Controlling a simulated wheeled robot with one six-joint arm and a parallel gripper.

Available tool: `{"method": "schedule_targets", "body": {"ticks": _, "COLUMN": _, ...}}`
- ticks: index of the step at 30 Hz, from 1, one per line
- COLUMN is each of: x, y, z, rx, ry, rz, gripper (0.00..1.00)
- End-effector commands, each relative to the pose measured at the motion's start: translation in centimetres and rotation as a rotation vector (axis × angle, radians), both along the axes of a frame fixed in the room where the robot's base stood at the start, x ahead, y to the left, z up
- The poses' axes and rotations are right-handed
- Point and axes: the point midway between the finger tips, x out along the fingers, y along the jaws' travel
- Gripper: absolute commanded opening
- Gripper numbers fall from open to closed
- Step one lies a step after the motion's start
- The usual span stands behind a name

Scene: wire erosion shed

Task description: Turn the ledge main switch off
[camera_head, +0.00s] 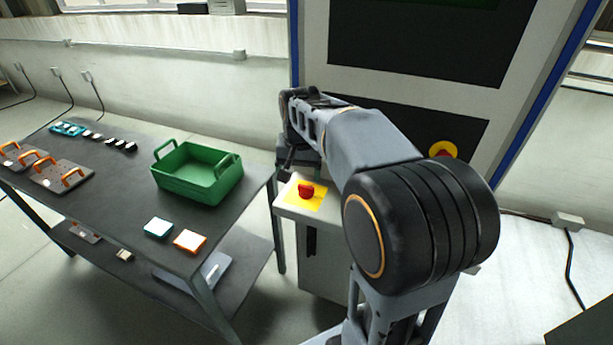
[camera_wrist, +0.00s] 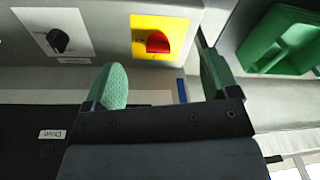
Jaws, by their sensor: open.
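The ledge main switch is a red knob (camera_head: 306,190) on a yellow plate, on top of the pale ledge (camera_head: 290,209) at the front of the machine. In the wrist view the red knob (camera_wrist: 157,42) lies beyond the fingers, between their lines and nearer the right finger. Its on or off marks are too small to read. My gripper (camera_wrist: 162,60) is open and empty, its green-padded fingers apart from the knob. In the head view my arm reaches over beside the ledge, and the fingertips are hard to make out.
A black knob (camera_wrist: 58,40) on a white plate sits left of the yellow plate. A yellow and red control (camera_head: 443,149) on the cabinet front is partly hidden by my arm. A green crate (camera_head: 197,190) stands on the dark table (camera_head: 110,185) left of the ledge.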

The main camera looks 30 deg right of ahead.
Motion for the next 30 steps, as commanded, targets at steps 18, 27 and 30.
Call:
{"method": "schedule_targets", "body": {"ticks": 18, "x": 7.2, "y": -5.3, "z": -1.8, "rx": 0.035, "ry": 0.120, "rz": -0.305, "gripper": 0.81}}
{"method": "schedule_targets", "body": {"ticks": 27, "x": 7.2, "y": -5.3, "z": -7.6, "rx": 0.034, "ry": 0.120, "rz": -0.302, "gripper": 0.81}}
{"method": "schedule_targets", "body": {"ticks": 30, "x": 7.2, "y": -5.3, "z": -9.2, "rx": 0.034, "ry": 0.120, "rz": -0.301, "gripper": 0.81}}
